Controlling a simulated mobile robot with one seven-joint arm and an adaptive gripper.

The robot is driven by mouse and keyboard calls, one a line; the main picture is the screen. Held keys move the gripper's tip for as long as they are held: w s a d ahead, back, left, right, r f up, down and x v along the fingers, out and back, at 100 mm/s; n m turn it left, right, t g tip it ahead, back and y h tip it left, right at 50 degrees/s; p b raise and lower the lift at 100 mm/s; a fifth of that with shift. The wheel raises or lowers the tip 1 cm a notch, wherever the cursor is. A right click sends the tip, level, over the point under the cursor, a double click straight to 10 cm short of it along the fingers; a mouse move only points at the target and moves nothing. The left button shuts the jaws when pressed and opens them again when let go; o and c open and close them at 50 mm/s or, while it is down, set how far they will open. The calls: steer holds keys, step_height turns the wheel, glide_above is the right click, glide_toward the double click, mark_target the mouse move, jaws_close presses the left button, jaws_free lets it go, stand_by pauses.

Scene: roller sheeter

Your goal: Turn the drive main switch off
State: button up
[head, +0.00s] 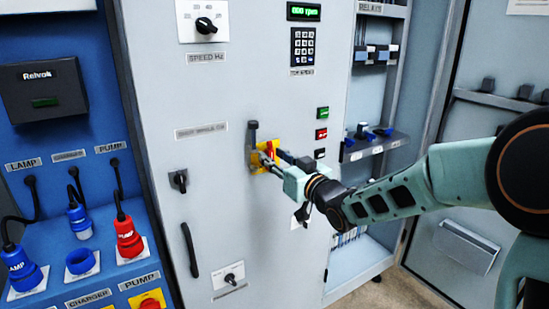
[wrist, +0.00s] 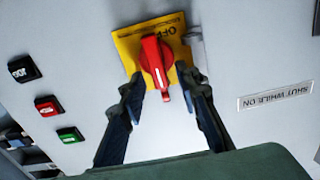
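The drive main switch is a red rotary handle (wrist: 157,62) on a yellow plate (wrist: 126,44), mounted on the grey cabinet door. In the wrist view the plate bears the word OFF, seen upside down, and the handle points down and slightly right in the picture. My gripper (wrist: 165,84) is open, with one dark finger on each side of the handle's lower end and visible gaps between. In the head view the red handle (head: 270,148) is partly hidden behind my gripper (head: 268,160), which is close to the plate.
A grey upright bar (head: 252,140) stands beside the yellow plate. Green, red and black push buttons (head: 321,133) are to the right. An open relay cabinet (head: 372,150) is further right.

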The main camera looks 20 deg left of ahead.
steer(key=shift+c, duration=0.2)
jaws_close()
steer(key=shift+f+b, duration=0.1)
steer(key=shift+b, duration=0.4)
steer(key=n+b, duration=0.6)
steer(key=s+f+n+b, duration=0.1)
steer(key=n+b, duration=0.4)
steer(key=b, duration=0.2)
steer(key=a+n+b, duration=0.1)
steer(key=n+b, duration=0.5)
steer(key=b, duration=0.1)
steer(key=shift+s+a+f+n, duration=0.1)
steer(key=shift+s+f+n, duration=0.2)
steer(key=shift+f, duration=0.1)
steer(key=shift+n, duration=0.3)
